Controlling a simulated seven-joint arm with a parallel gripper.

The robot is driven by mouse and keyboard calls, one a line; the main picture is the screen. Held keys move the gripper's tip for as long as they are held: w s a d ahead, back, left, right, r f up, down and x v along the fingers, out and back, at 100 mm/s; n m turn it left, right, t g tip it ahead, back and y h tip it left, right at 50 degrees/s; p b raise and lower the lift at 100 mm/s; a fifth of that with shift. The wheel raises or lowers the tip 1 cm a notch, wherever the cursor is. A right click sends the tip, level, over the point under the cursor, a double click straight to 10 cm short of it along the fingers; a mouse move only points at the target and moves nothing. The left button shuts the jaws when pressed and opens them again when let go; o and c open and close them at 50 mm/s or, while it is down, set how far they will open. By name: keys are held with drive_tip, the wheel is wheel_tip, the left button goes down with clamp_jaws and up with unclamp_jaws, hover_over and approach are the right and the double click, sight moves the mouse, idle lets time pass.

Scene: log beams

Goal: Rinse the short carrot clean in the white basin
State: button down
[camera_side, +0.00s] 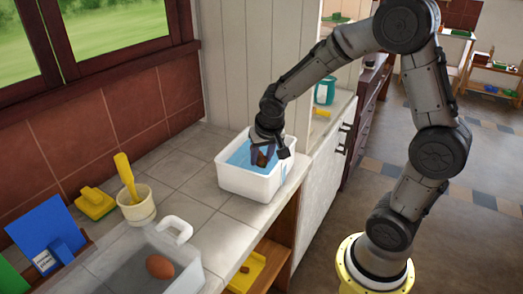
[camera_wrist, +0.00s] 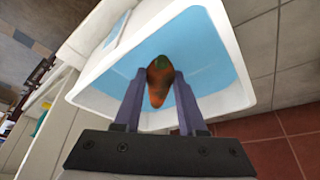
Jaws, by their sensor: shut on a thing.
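The white basin (camera_side: 246,189) stands on the tiled counter and holds blue water; in the wrist view its rim (camera_wrist: 243,62) surrounds the water. My gripper (camera_side: 264,158) reaches down into the basin from above. It is shut on the short carrot (camera_wrist: 159,82), which is orange with dark greenish-brown patches. The carrot sits between the two fingers (camera_wrist: 160,100) over or in the water; I cannot tell how deep. In the side view the carrot is mostly hidden by the gripper.
A clear tub (camera_side: 184,262) with a reddish-brown round item (camera_side: 160,267) stands at front left. A cream pot (camera_side: 137,207) with a yellow-handled tool and a yellow sponge-like block (camera_side: 95,203) are further left. Counter tiles left of the basin are clear.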

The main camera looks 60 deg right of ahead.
sight(262, 167)
drive_tip(key=shift+f, duration=2.3)
idle(2.9)
drive_tip(key=shift+r, duration=6.3)
